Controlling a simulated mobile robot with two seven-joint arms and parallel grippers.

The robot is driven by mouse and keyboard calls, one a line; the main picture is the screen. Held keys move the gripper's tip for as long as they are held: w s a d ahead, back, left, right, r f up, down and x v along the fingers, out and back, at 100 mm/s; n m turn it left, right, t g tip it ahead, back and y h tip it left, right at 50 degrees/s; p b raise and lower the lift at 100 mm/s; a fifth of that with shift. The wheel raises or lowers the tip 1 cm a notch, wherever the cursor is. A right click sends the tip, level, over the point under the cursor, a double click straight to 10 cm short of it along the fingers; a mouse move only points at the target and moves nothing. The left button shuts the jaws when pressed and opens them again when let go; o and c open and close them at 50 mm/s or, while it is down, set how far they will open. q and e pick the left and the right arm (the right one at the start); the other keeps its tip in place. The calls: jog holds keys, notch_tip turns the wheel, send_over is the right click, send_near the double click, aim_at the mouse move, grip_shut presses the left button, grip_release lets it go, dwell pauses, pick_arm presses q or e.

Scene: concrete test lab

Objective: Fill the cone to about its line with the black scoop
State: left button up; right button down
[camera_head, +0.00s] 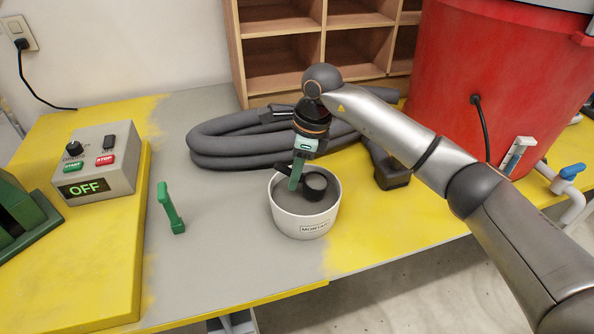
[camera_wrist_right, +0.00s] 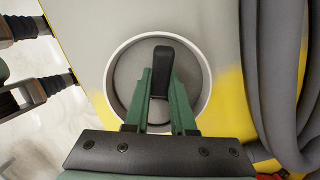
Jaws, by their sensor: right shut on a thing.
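A white tub (camera_head: 304,224) labelled "MORTAR" holds grey material and stands near the table's front edge. My right gripper (camera_head: 295,184) points down into the tub, its green fingers shut on the black scoop (camera_head: 316,186). The scoop's round cup is low in the tub, at or just above the grey material; I cannot tell if it is touching or loaded. In the right wrist view the scoop's black handle (camera_wrist_right: 162,70) stands between the fingers, over the tub (camera_wrist_right: 206,88). I see no cone that I can identify. My left gripper is out of view.
A control box (camera_head: 98,160) reading "OFF" and a green apparatus (camera_head: 22,222) are at the left. A grey hose (camera_head: 228,142) lies behind the tub. A red bucket (camera_head: 470,80) is at the right.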

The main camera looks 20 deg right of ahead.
jog(key=shift+w+a+r+g+h+p, duration=0.1)
jog(key=shift+a+r+g+h+p, duration=0.1)
jog(key=shift+r+h+p, duration=0.4)
jog(key=shift+a+r+g+h+p, duration=0.1)
jog(key=shift+a+r+h+p, duration=0.1)
jog(key=shift+r+p, duration=0.7)
dwell(0.6)
